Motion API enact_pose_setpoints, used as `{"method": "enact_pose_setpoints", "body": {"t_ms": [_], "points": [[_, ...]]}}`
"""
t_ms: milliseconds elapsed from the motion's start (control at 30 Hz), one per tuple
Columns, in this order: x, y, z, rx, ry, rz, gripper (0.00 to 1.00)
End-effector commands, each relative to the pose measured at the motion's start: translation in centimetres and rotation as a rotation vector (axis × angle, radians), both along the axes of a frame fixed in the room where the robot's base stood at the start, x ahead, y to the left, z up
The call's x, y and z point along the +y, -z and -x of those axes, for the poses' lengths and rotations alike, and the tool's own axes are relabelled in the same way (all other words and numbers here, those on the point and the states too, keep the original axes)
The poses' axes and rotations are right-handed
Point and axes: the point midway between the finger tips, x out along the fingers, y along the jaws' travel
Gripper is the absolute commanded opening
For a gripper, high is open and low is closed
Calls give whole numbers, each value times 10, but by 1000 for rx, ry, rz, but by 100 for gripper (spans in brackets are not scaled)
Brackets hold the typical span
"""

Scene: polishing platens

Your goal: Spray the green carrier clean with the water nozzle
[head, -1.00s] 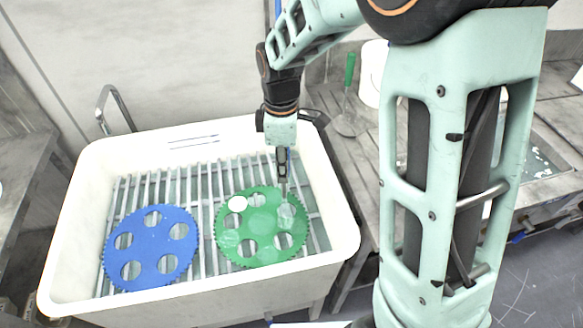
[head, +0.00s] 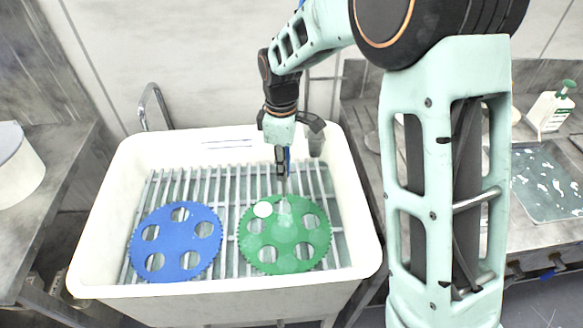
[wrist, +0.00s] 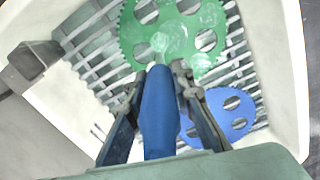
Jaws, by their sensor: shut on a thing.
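The green carrier (head: 311,248), a toothed disc with round holes, lies flat on the sink's slatted rack, at right. It shows upside in the wrist view (wrist: 127,38), with pale smears on its face. A pale translucent spray (head: 284,208) reaches from the nozzle tip onto the carrier, and shows in the wrist view too (wrist: 160,43).
A blue carrier (head: 178,241) lies on the rack (head: 229,258) to the left. The white sink (head: 100,262) has raised walls around both. A curved tap (head: 143,112) stands behind. The right counter holds a bottle (head: 548,110) and a tray (head: 545,185).

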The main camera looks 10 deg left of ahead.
Motion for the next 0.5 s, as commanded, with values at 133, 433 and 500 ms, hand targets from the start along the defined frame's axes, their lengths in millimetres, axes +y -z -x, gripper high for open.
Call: {"method": "enact_pose_setpoints", "body": {"t_ms": [133, 433, 500], "points": [[11, -1, -5, 0, -2, 0, 0], [33, -1, -15, 0, 0, -1, 0], [38, -1, -18, 0, -1, 0, 0]]}}
